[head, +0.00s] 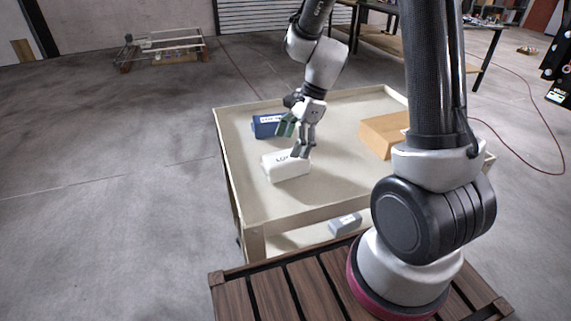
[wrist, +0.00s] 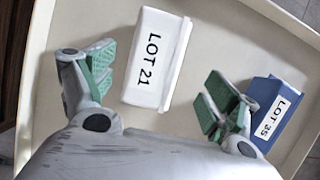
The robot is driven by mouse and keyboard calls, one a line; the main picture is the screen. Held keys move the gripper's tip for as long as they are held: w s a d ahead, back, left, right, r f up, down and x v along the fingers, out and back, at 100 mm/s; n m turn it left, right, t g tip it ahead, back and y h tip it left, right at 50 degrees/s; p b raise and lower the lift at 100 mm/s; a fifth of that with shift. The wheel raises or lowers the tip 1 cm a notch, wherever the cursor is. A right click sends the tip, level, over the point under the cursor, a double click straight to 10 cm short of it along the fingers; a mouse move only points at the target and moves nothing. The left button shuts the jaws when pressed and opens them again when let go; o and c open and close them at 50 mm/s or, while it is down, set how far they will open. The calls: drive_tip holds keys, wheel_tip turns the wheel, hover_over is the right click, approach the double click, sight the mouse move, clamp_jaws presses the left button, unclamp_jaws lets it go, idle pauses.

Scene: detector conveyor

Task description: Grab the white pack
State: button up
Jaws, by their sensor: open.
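The white pack (head: 287,167), a box marked LOT 21, lies on the top of a cream cart (head: 230,170). In the wrist view the white pack (wrist: 157,60) lies ahead of and between my open fingers, with its label facing up. My gripper (head: 293,142) is above the cart at the pack's far side, pointing down. In the wrist view my gripper (wrist: 157,95) has its green-padded fingers spread wide, with nothing held. I cannot tell the exact height of the fingertips above the pack.
A blue box (head: 268,126) marked LOT 35 lies behind the white pack; it shows beside the right finger in the wrist view (wrist: 270,108). A brown carton (head: 384,134) stands at the cart's right. A grey box (head: 345,224) lies on the lower shelf. The cart has a raised rim.

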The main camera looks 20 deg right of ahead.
sight(288, 155)
drive_tip(key=x, duration=0.5)
drive_tip(key=shift+s+f, duration=0.3)
drive_tip(key=shift+f, duration=0.1)
drive_tip(key=shift+c, duration=0.3)
drive_tip(key=c, duration=1.4)
